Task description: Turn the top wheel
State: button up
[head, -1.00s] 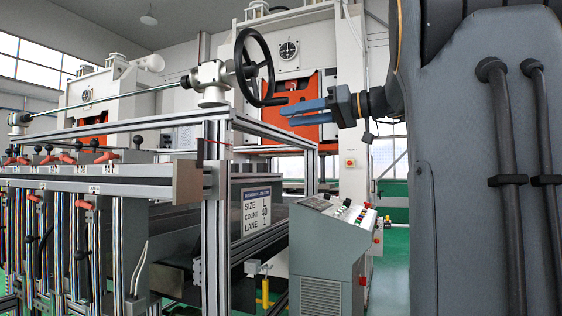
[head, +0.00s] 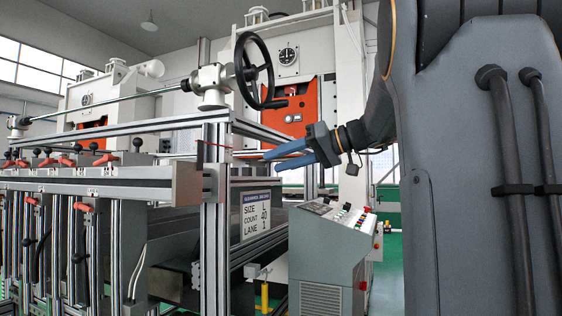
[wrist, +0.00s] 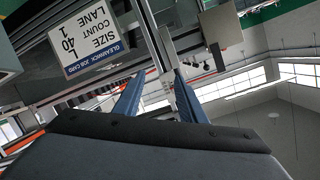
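The top wheel, a black handwheel (head: 248,70), stands upright on a white gearbox (head: 211,85) at the top of the metal frame in the head view. Its crank handle (head: 277,104) sticks out to the right at the bottom of the rim. My gripper (head: 283,157) has blue fingers and is below and slightly right of the wheel, apart from it. In the wrist view my gripper (wrist: 158,97) shows two blue fingers spread apart with nothing held between them. I cannot make out the wheel in the wrist view.
An aluminium frame post (head: 215,180) and top rail (head: 270,131) stand close to my gripper. A job card (head: 256,213) hangs below; it also shows in the wrist view (wrist: 85,42). A control console (head: 328,245) is at lower right. Orange-handled clamps (head: 65,161) line the left rail.

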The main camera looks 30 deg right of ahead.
dwell(0.3)
